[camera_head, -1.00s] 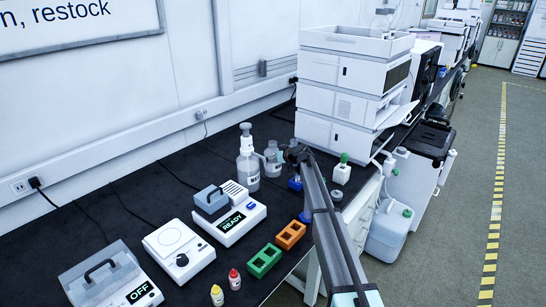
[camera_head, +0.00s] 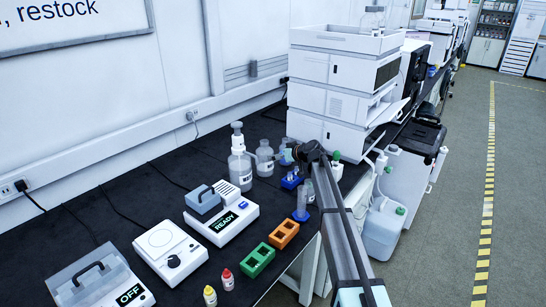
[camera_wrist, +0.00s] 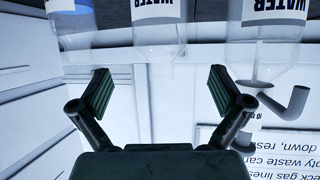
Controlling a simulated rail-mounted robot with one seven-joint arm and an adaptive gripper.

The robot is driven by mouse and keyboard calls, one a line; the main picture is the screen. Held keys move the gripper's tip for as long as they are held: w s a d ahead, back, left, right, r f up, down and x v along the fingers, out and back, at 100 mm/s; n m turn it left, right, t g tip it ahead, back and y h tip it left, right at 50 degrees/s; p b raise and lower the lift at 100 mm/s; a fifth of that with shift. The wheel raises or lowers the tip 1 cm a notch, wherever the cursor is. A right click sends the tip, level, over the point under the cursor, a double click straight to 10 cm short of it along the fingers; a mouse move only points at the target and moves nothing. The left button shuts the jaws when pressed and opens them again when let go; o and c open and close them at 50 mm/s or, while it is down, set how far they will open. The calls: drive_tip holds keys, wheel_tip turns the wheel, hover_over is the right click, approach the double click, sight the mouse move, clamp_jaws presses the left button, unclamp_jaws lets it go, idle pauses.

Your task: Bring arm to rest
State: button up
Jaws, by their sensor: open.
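My gripper (camera_wrist: 165,92) is open in the wrist view, its two dark ribbed fingers wide apart with nothing between them. In the head view my arm reaches from the bottom right up to beside the white instrument stack (camera_head: 341,70). The gripper end there is small and dark, and its fingers cannot be made out. The wrist view appears upside down. Clear bottles labelled WATER (camera_wrist: 158,12) show along its top edge, beyond the fingertips.
The black bench holds a wash bottle (camera_head: 239,165), a device reading READY (camera_head: 235,222), one reading OFF (camera_head: 125,290), a green rack (camera_head: 258,262), an orange rack (camera_head: 284,234) and a blue-based cylinder (camera_head: 301,205). A white jug (camera_head: 382,232) stands beyond the bench. The floor at right is clear.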

drive_tip(key=shift+s+d+r, duration=0.3)
drive_tip(key=shift+s+d, duration=0.05)
drive_tip(key=shift+d, duration=0.05)
